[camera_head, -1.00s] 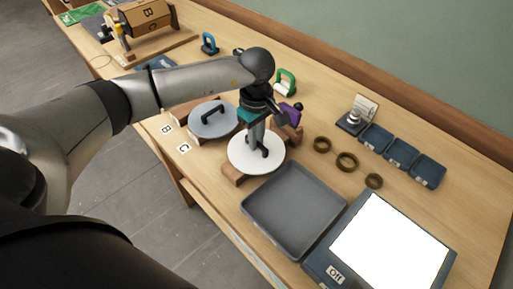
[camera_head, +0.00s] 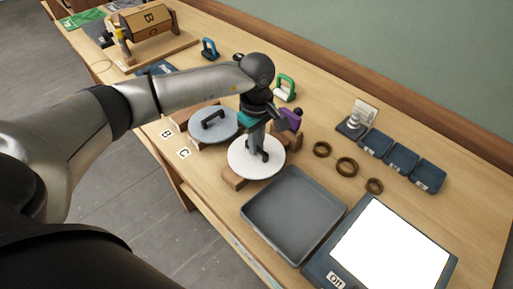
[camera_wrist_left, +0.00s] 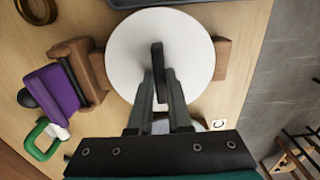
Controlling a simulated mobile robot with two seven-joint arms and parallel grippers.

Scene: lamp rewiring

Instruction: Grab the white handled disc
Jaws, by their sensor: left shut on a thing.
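The white handled disc (camera_head: 242,163) lies flat on wooden support blocks (camera_head: 233,177) near the middle of the table. Its dark upright handle (camera_wrist_left: 157,54) crosses the middle of the disc in the left wrist view. My left gripper (camera_head: 262,152) points down over the disc and is shut on the handle, its fingers (camera_wrist_left: 159,88) covering part of it. The disc (camera_wrist_left: 125,48) still rests on its blocks as far as I can see. My right gripper is in neither view.
A grey handled disc (camera_head: 208,125) sits close by on the left. A purple-topped clamp (camera_head: 291,118) stands just behind. An empty grey tray (camera_head: 293,215) lies in front, beside a white-lit panel (camera_head: 390,246). Brown rings (camera_head: 346,166) and blue bins (camera_head: 401,158) are to the right.

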